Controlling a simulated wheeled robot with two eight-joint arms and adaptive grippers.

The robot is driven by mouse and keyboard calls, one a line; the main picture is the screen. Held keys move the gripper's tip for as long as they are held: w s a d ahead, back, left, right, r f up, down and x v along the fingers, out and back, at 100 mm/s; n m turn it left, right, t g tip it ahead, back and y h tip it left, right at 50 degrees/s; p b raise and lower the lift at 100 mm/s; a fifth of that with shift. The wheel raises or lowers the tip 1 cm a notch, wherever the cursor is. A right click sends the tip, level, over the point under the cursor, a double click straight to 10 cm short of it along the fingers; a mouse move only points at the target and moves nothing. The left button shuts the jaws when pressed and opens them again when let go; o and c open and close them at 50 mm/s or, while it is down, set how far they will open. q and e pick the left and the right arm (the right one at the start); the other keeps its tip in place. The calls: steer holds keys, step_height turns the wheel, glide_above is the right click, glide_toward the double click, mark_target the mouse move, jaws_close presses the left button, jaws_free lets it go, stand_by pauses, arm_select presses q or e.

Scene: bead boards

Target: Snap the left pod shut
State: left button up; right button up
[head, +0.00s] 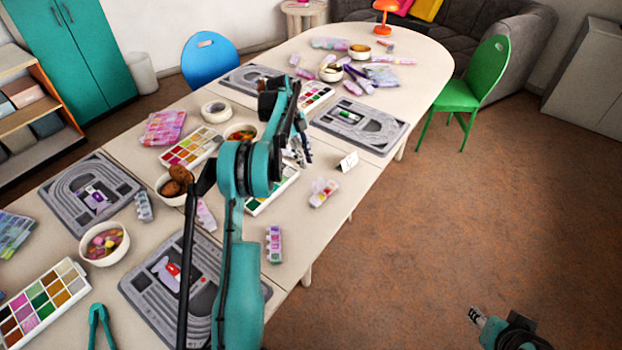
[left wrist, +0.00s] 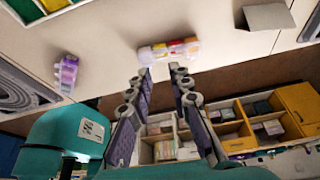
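Two small lidded pods lie near the table's right edge. The nearer, purple pod (head: 273,245) also shows at left in the left wrist view (left wrist: 67,72). The farther pod (head: 323,192) has a clear part and colourful contents; it looks open, but its lid is hard to make out. In the left wrist view this farther pod (left wrist: 168,50) lies just beyond the fingertips. My left gripper (left wrist: 163,71) is open and empty, its fingers apart and not visibly touching the pod. My right gripper (head: 476,316) shows only partly at the bottom right, over the floor, away from the table.
Grey bead boards (head: 360,127), colour-bead trays (head: 192,148) and bowls (head: 104,243) crowd the table. A small white card (head: 348,162) stands beyond the farther pod. A green chair (head: 480,85) stands right of the table. Floor (head: 430,240) at right is clear.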

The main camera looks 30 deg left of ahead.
mark_target(315, 188)
arm_select(q)
steer(key=b+x, duration=0.3)
steer(key=x, duration=0.4)
steer(key=shift+d+f, duration=0.15)
steer(key=shift+f, duration=0.2)
jaws_close()
